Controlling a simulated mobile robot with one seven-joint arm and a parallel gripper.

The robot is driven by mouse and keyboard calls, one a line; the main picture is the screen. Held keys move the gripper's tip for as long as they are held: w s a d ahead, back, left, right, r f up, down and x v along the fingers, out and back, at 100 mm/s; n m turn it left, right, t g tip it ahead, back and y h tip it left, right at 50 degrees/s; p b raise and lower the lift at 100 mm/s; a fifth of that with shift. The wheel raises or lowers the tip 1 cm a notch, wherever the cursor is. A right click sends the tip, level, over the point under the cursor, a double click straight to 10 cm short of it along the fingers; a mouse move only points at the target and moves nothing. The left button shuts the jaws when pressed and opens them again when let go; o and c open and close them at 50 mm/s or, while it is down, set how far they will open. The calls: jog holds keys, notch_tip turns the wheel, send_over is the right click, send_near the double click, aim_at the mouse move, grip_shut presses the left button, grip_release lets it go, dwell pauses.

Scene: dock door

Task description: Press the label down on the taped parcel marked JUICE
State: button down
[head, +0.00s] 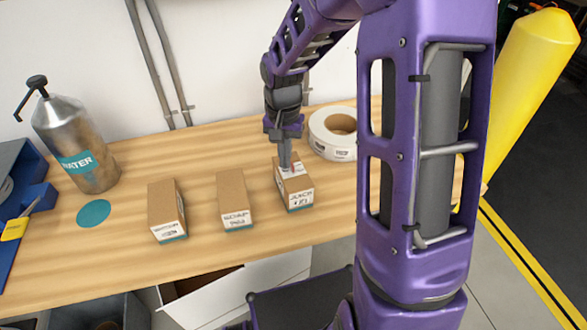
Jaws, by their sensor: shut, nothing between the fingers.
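The parcel marked JUICE (297,197) is a small brown carton with a white front label and a teal strip at its base. It stands at the right of a row of three cartons on the wooden bench. A white label with a reddish mark (293,168) lies on its top face. My gripper (287,166) is shut and empty and points straight down. Its tips are at the label on the parcel's top and hide part of it. I cannot tell whether they touch it.
Two similar cartons, one in the middle (235,203) and one at left (166,212), stand on the bench (120,250). A white tape roll (333,133) lies behind the JUICE parcel. A metal WATER bottle (75,145) and a teal disc (93,213) are at left. A yellow post (525,90) stands right.

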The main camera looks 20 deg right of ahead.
jog(key=shift+f, duration=0.85)
dwell(0.7)
jog(key=shift+r+p, duration=2.75)
jog(key=shift+r, duration=0.8)
